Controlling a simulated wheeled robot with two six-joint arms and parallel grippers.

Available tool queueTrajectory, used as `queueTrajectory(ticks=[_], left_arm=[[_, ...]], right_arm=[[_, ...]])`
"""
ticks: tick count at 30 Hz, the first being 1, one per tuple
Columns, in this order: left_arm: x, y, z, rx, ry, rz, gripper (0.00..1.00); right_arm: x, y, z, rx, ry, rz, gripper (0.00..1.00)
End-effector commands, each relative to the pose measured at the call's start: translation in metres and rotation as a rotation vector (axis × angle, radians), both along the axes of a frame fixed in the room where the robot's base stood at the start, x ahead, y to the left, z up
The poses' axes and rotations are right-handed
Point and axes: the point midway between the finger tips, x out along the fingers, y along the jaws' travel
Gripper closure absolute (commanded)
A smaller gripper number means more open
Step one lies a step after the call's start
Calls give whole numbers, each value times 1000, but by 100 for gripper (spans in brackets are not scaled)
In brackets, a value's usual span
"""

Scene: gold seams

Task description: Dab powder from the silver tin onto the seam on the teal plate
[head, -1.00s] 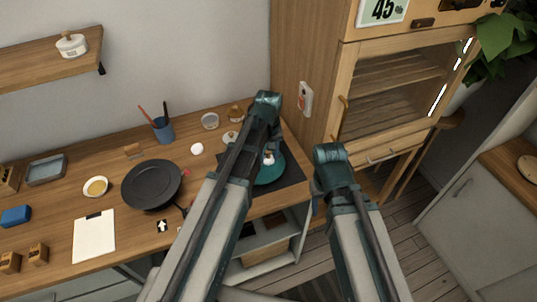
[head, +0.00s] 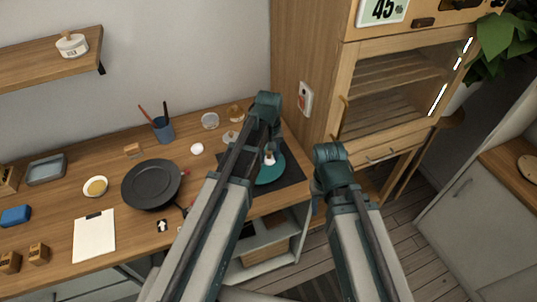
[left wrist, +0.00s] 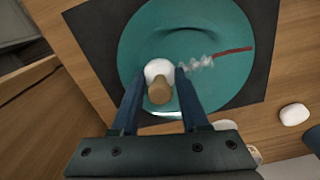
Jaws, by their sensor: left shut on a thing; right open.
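The teal plate (head: 272,174) lies on a dark mat at the right end of the counter. In the left wrist view the plate (left wrist: 225,85) carries a thin red seam (left wrist: 234,50), with a white powdery squiggle (left wrist: 197,63) along its left part. My left gripper (left wrist: 160,82) is shut on a dabber (left wrist: 160,90) with a white round head and wooden handle, over the plate beside the squiggle's left end. Whether the head touches the plate I cannot tell. A round silvery tin (head: 210,121) stands behind, left of the plate. My right gripper is hidden behind its arm.
A black pan (head: 151,185), a blue cup with sticks (head: 162,129), a white round object (head: 197,149) and a small yellow-filled bowl (head: 95,187) stand left of the plate. A wooden cabinet (head: 390,100) rises on the right. A white sheet (head: 94,236) lies front left.

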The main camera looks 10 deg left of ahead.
Motion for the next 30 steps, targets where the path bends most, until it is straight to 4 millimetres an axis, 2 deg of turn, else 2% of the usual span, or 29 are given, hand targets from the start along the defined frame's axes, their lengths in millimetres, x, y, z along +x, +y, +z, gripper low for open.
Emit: queueTrajectory(ticks=[11,17,30], left_arm=[[0,17,2,1,0,1,100],[-1,18,1,1,0,0,100],[-17,21,0,0,0,1,100]], right_arm=[[0,0,2,0,0,0,50],[0,0,1,0,0,0,50],[0,0,0,0,0,0,50]])
